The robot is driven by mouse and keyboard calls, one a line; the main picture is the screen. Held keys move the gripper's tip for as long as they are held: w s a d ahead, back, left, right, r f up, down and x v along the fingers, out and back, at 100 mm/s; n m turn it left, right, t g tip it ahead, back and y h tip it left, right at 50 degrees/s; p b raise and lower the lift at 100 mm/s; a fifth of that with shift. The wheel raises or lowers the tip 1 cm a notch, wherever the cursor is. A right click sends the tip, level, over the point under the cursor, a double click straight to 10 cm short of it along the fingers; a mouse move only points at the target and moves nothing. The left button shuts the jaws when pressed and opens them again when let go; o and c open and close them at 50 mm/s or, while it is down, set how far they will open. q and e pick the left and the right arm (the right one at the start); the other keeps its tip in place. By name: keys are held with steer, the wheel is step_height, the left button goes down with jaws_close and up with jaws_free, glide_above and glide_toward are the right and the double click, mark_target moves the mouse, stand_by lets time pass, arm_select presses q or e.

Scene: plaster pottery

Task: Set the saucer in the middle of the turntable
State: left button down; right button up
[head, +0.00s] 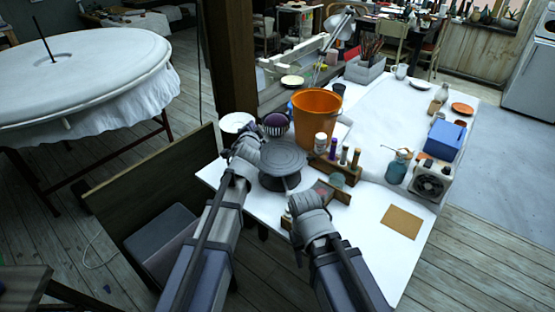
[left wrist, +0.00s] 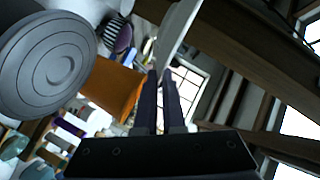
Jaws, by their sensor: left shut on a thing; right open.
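The white saucer (head: 237,122) is at the left back of the table, by the tip of my left arm. My left gripper (head: 246,142) is shut on its rim. In the left wrist view the saucer (left wrist: 176,32) shows nearly edge-on between the fingertips (left wrist: 160,75). The grey round turntable (head: 283,157) stands just right of my left gripper; its ringed top also shows in the left wrist view (left wrist: 45,65), and looks empty. My right gripper (head: 303,200) is open near the front of the table, in front of the turntable; its fingers are hard to make out.
A striped dark purple ball-like thing (head: 275,124) and an orange bucket (head: 317,117) stand behind the turntable. A wooden rack with bottles (head: 335,168) is to its right. A brown card (head: 401,222) lies at the right front. The white tabletop around the card is clear.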

mark_target(293, 164)
arm_select(q)
steer(key=d+f+m+h+b, duration=0.2)
steer(key=d+f+h, duration=0.15)
steer(key=d, duration=1.05)
steer(key=shift+y, duration=0.55)
steer(key=f+b, duration=1)
steer(key=shift+w+d, duration=0.15)
steer(key=shift+w, duration=0.25)
steer(key=shift+f+b, duration=0.45)
steer(key=shift+b, duration=0.05)
steer(key=c, duration=1.3)
jaws_free()
steer(key=shift+r, duration=0.1)
steer(key=shift+r+p, duration=0.35)
steer(key=shift+p, duration=0.05)
steer(key=p+v, duration=0.3)
steer(key=v, duration=0.9)
